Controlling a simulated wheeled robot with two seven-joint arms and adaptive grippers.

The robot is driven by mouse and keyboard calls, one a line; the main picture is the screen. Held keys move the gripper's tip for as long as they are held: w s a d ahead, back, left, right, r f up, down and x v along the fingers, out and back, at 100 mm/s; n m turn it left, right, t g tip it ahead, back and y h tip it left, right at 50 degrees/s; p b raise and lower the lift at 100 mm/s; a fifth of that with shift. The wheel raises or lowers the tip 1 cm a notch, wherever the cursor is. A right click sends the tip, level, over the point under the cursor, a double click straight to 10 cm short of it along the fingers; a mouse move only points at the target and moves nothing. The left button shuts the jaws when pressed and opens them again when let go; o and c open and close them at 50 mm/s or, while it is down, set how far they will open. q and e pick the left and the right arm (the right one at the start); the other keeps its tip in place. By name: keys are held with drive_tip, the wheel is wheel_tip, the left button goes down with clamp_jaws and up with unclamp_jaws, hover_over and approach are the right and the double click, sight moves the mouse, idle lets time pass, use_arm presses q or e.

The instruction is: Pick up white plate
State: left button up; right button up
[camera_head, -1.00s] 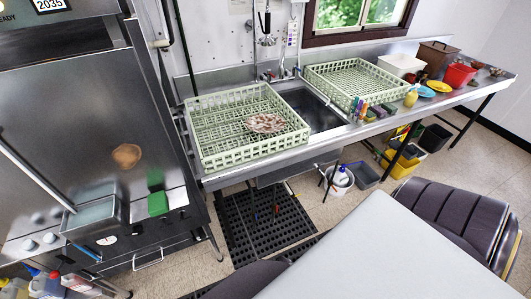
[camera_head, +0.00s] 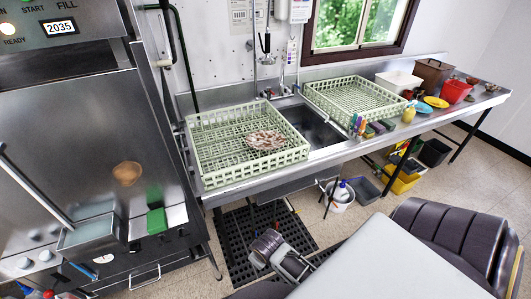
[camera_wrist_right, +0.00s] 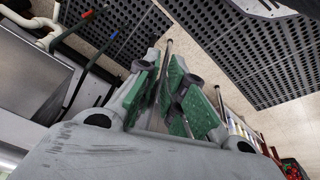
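The plate (camera_head: 267,140), whitish with a reddish-brown pattern, lies in the left pale green dish rack (camera_head: 200,170) on the steel counter, towards its right side. No gripper is near it. A grey gripper (camera_head: 292,264) with a dark ridged wrist shows low in the head view, above the black floor mat and well below the counter. It appears to be my left one, and its fingers are too small to read. In the right wrist view my right gripper (camera_wrist_right: 165,100) shows green finger pads spread apart with nothing held. The plate is not in that view.
The sink (camera_head: 315,130) lies between the left rack and a second green rack (camera_head: 355,92). Markers and sponges (camera_head: 365,126) stand at the counter's front edge. The dishwasher (camera_head: 100,130) stands close on the left. A white bucket (camera_head: 341,195) is under the counter.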

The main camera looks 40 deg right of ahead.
wheel_tip(320, 180, up, 7)
drive_tip(key=w+d+h, duration=0.1)
drive_tip(key=w+d, duration=0.1)
drive_tip(key=w, duration=0.1)
drive_tip(key=n+t+h, duration=0.3)
drive_tip(key=n+h, duration=0.3)
drive_tip(key=h, duration=0.4)
approach(260, 159)
drive_tip(key=r, duration=0.2)
drive_tip(key=d+r, duration=0.1)
drive_tip(key=shift+w+d, duration=0.15)
drive_tip(key=shift+w, duration=0.15)
drive_tip(key=shift+d+f, duration=0.1)
drive_tip(key=shift+d, duration=0.05)
drive_tip(key=shift+p+x, duration=0.75)
drive_tip(key=shift+x, duration=3.4)
drive_tip(key=shift+w, duration=0.15)
drive_tip(key=shift+p+x, duration=0.8)
drive_tip(key=shift+x, duration=1.75)
